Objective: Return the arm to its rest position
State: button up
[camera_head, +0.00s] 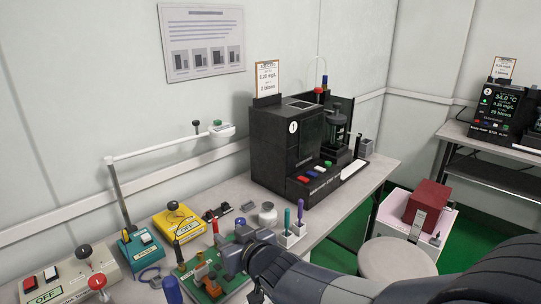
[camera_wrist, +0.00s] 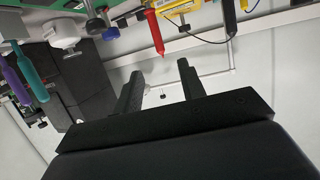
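My arm (camera_head: 310,283) reaches in from the lower right of the head view, with its wrist end over the green circuit board (camera_head: 213,291) on the bench. In the wrist view my gripper (camera_wrist: 160,70) has its two dark fingers apart, with nothing between them. A red probe (camera_wrist: 154,32) shows beyond the fingertips and appears apart from them. The fingers cannot be made out clearly in the head view.
The bench (camera_head: 335,215) holds a yellow tester (camera_head: 180,222), a teal tester (camera_head: 138,250), a white switch box (camera_head: 75,280), a pen holder (camera_head: 293,236) and a black machine (camera_head: 285,150). A round stool (camera_head: 397,262) stands right of the bench.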

aim_at(216, 222)
jog(key=b+x, duration=0.1)
jog(key=x, duration=0.9)
jog(key=shift+w+a+f, duration=0.15)
jog(key=shift+a+f, duration=0.05)
jog(key=shift+r, duration=0.45)
jog(key=shift+f, duration=0.15)
